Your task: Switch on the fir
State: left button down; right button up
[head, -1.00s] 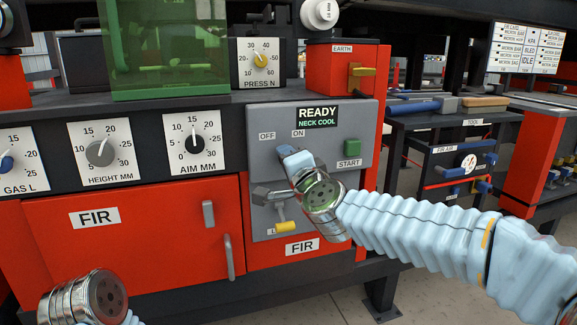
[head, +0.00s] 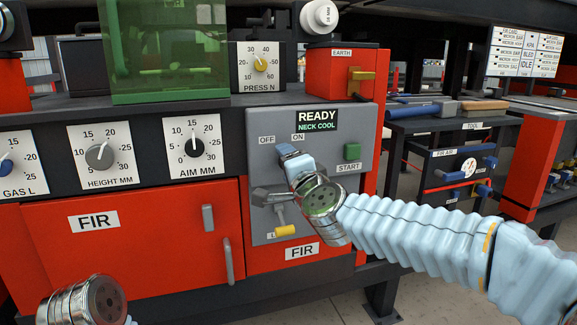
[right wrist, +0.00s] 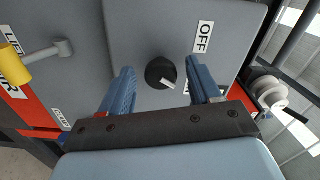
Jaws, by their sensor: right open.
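The FIR control panel (head: 360,120) is grey, with OFF and ON labels, a READY / NECK COOL display (head: 317,119) and a green START button (head: 348,167). In the right wrist view a dark round knob (right wrist: 160,72) has a white mark pointing to the lower right, away from the OFF label (right wrist: 203,37). A second label beside it is mostly hidden by a finger. My right gripper (right wrist: 163,78) is open, with its blue fingers either side of the knob; contact cannot be told. In the head view my right gripper (head: 292,158) hides the knob. My left gripper's jaws are out of view.
A yellow-tipped lever (head: 285,230) sits low on the panel. Dials (head: 193,146) and a red FIR door (head: 150,260) lie to the left. A red post with a yellow EARTH handle (head: 362,82) stands above right. A tool bench (head: 450,125) is farther right.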

jog(key=p+v, duration=0.1)
jog(key=v, duration=1.3)
jog(key=shift+w, duration=0.1)
